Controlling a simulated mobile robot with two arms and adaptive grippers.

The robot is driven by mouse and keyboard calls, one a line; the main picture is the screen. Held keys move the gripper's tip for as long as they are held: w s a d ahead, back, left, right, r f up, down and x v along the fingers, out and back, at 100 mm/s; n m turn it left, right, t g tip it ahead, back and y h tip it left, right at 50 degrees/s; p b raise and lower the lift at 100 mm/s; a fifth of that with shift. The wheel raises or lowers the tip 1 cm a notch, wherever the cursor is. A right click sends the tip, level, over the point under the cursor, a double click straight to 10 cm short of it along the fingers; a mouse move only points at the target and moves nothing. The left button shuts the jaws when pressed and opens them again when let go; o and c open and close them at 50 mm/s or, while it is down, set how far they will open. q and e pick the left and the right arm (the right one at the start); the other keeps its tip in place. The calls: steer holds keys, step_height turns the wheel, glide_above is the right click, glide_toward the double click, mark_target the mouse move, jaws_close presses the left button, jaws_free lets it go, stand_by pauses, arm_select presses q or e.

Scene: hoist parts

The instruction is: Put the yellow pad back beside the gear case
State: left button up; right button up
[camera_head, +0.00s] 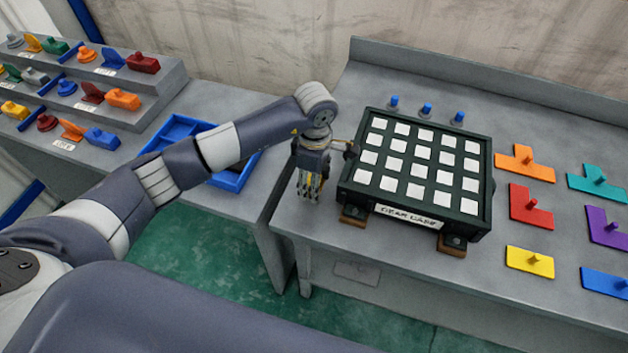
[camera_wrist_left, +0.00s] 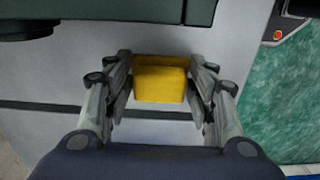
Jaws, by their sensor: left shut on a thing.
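The yellow pad (camera_wrist_left: 160,82) is a small block between the fingers of my left gripper (camera_wrist_left: 161,66) in the left wrist view. My left gripper (camera_head: 310,192) is shut on it and points down at the left side of the gear case. In the head view the fingers mostly hide the pad. The gear case (camera_head: 462,206) is a dark green box with rows of white squares and a front label; its edge shows at the top of the left wrist view (camera_wrist_left: 140,10). Whether the pad touches the bench cannot be told. My right gripper is not in view.
Flat coloured pieces with pegs, such as a red one (camera_head: 530,204) and a yellow one (camera_head: 529,261), lie right of the case. Blue pegs (camera_head: 427,109) stand behind it. A blue tray (camera_head: 232,180) is on the left bench, beside a stepped rack (camera_head: 150,95) of parts.

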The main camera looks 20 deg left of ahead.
arm_select(q)
steer(key=shift+f, duration=0.7)
steer(key=o, duration=1)
steer(key=shift+r, duration=0.4)
step_height(320, 180, up, 10)
steer(key=b, duration=0.3)
steer(key=shift+r, duration=0.85)
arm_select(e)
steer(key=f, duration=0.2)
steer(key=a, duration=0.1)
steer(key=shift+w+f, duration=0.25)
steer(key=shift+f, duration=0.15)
